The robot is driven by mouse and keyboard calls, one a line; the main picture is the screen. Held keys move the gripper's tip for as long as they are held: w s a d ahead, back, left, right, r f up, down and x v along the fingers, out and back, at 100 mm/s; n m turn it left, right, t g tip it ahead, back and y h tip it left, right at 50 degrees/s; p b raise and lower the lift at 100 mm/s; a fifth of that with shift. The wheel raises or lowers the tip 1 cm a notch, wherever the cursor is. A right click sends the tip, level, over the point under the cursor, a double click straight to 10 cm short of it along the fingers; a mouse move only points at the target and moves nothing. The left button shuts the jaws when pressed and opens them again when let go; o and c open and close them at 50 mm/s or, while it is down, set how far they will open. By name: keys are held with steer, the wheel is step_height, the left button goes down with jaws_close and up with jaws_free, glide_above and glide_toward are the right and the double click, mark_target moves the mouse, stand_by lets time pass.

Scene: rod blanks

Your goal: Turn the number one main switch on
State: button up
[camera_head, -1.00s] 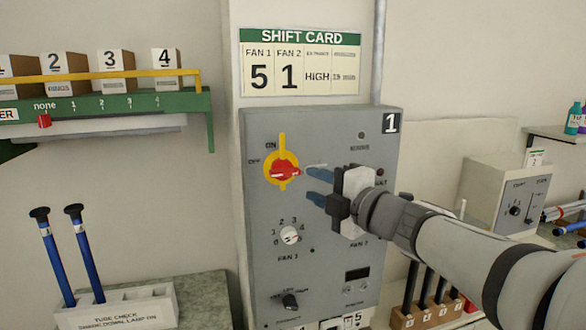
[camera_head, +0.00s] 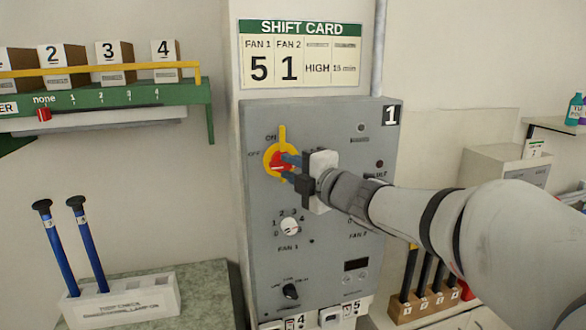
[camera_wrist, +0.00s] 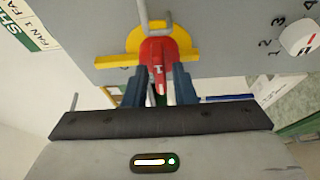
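The number one panel (camera_head: 335,225) is a grey box marked 1. Its main switch is a red handle (camera_head: 278,168) on a yellow plate, with ON above and OFF to the left. The handle lies about level, pointing along the OFF line. In the wrist view the red handle (camera_wrist: 158,62) stands between my two blue fingers, which lie close against its sides. My gripper (camera_head: 288,166) is at the switch and appears shut on the handle; the fingers hide part of it in the head view.
Below the switch are the fan 1 dial (camera_head: 290,227) and a black knob (camera_head: 290,291). A shift card (camera_head: 300,53) hangs above the panel. A white holder with blue tubes (camera_head: 120,300) stands at lower left. My arm covers the panel's right side.

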jaws_close()
